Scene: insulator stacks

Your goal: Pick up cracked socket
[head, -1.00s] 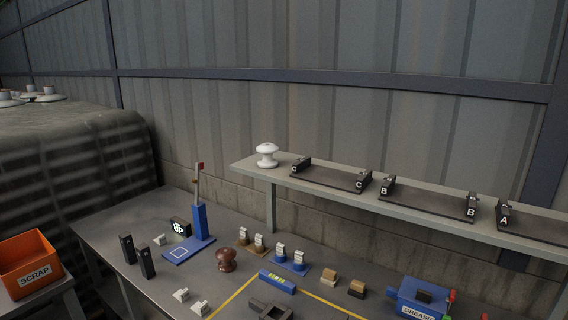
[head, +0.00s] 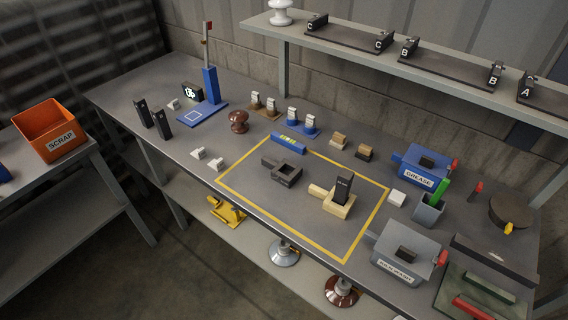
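No piece in the head view shows a crack that I can make out, so I cannot tell which one is the cracked socket. Small white pieces lie on the bench (head: 122,88): a front pair, with a left piece (head: 197,153) and a right piece (head: 215,164), and a single one (head: 173,104) farther back. A dark block (head: 343,187) stands upright on a cream base (head: 338,204) inside a yellow-outlined area. An open dark fixture (head: 285,175) lies beside it. Neither of my grippers is in view.
An orange SCRAP bin (head: 48,133) stands on a side table at left. A blue stand (head: 210,86), a brown insulator (head: 238,121) and a blue GREASE box (head: 421,166) are on the bench. A shelf (head: 370,55) overhangs the back. The front-left bench is mostly clear.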

